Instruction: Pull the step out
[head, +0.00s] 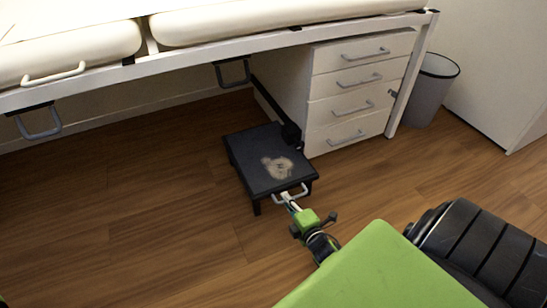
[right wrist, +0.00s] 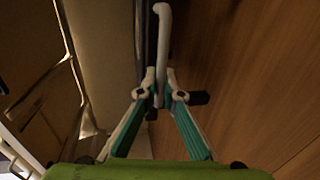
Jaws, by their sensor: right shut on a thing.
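The step (head: 250,157) is a low black stool with a worn pale patch on its top. It stands on the wood floor in front of the drawer unit, partly out from under the bed. A light grey handle (head: 300,194) is on its near edge. My right gripper (head: 287,196) is at this handle, shut on it. In the right wrist view the handle (right wrist: 162,40) runs up from between the fingertips of my right gripper (right wrist: 160,88). The left gripper is not in view.
The examination bed (head: 230,45) with cream pads spans the top. A white drawer unit (head: 350,85) stands behind the step at right, a grey bin (head: 430,92) beyond it. A black arm (head: 275,105) runs back from the step. The floor (head: 140,220) at left is clear.

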